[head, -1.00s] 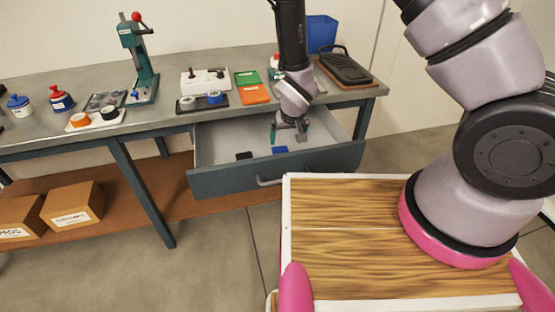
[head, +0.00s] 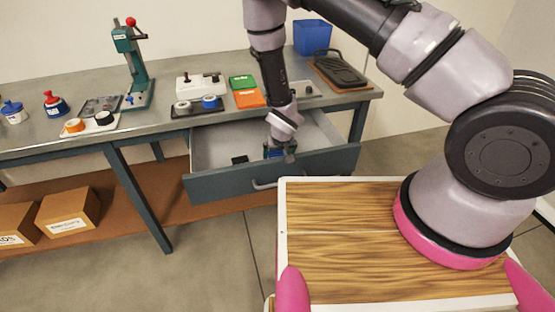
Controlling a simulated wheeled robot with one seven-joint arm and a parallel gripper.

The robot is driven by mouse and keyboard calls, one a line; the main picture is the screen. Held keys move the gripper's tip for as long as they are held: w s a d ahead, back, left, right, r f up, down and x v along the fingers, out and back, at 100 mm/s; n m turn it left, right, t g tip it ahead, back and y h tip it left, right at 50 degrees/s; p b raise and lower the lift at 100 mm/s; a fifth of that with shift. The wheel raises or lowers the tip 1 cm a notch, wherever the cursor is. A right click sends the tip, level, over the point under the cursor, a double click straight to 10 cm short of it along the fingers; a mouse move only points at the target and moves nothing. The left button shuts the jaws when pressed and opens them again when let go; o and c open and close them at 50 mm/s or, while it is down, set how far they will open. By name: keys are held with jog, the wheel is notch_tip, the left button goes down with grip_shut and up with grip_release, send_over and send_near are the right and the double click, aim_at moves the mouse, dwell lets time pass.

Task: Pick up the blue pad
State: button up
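The blue pad (head: 274,154) lies in the open drawer (head: 213,148) under the workbench and is mostly hidden by my gripper. My gripper (head: 279,154) is low inside the drawer, right at the pad, pointing down. At this size I cannot tell whether its fingers are apart or closed, or whether they touch the pad. A small black pad (head: 240,160) lies in the drawer to the left of the blue one.
The drawer's front panel (head: 225,183) stands just before my gripper. On the workbench (head: 60,128) are a green press (head: 138,75), a black tray with tape rolls (head: 186,109), green and orange pads, and a blue bin (head: 312,37) at the back.

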jog(key=shift+c, duration=0.3)
jog(key=c, duration=1.3)
jog(key=shift+o, duration=0.2)
jog(key=shift+r, duration=0.15)
